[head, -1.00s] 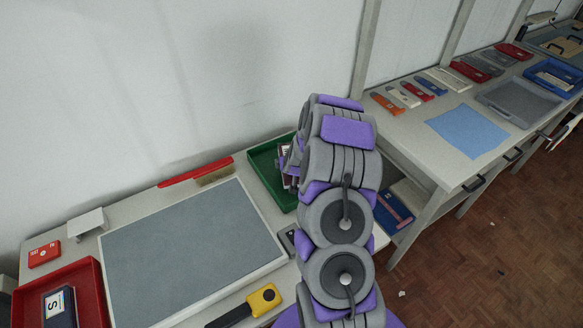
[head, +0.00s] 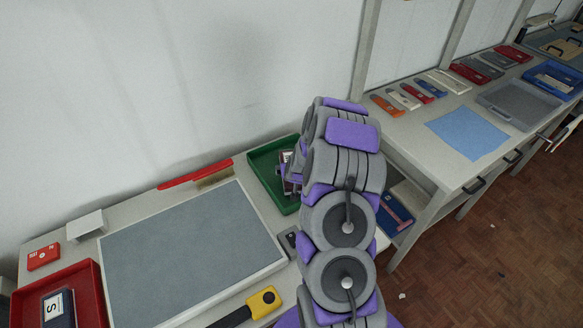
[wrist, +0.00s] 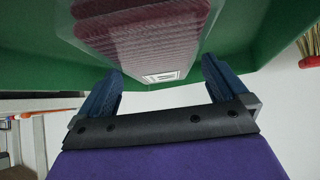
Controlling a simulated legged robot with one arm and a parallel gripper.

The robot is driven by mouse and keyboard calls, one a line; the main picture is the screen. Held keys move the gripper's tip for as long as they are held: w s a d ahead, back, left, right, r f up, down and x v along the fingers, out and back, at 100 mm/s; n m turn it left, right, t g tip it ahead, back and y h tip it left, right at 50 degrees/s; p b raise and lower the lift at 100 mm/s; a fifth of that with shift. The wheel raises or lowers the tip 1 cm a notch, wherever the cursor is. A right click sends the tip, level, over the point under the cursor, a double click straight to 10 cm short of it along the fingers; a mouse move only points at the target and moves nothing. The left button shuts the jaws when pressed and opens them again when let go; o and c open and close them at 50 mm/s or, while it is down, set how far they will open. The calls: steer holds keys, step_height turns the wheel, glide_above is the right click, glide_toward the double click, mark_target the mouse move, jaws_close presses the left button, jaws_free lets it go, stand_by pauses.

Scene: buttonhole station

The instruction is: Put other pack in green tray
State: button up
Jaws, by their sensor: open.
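The green tray (head: 262,163) stands at the back right of the near bench, partly hidden by my arm. My gripper (wrist: 162,66) is open over this tray, its two blue fingers apart. In the wrist view a maroon pack with a pale edge and a small white label (wrist: 145,40) is just beyond the fingertips, against the green tray wall (wrist: 235,40). I see no finger closed on it. In the head view it shows only in part beside my gripper. A dark pack with a white "S" label (head: 58,308) lies in the red tray (head: 88,280) at lower left.
A grey mat (head: 190,250) covers the bench middle. A yellow-and-black tool (head: 262,302) lies at its front edge, a red box (head: 43,256) at left. A second bench with a blue sheet (head: 468,132) and a grey tray (head: 520,103) stands at right.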

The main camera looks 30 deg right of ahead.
steer(key=p+v, duration=0.1)
steer(key=v, duration=0.8)
steer(key=shift+s+r, duration=0.15)
steer(key=shift+s, duration=0.05)
steer(key=s+a+r+n+g+y, duration=0.2)
steer(key=s+a+r, duration=0.35)
steer(key=a, duration=0.35)
steer(key=s+a+r+n+g+y, duration=0.15)
steer(key=s+a+r, duration=0.25)
steer(key=a+r, duration=0.45)
steer(key=s+a+r+g, duration=0.2)
steer(key=s, duration=0.6)
steer(key=s+a+r+n+g, duration=0.1)
steer(key=s+a+r+g, duration=0.1)
steer(key=s, duration=0.7)
steer(key=s+a+r+g, duration=0.2)
steer(key=s+a+r, duration=0.2)
steer(key=s, duration=0.5)
steer(key=shift+r+n+g, duration=0.15)
steer(key=shift+n+g, duration=0.1)
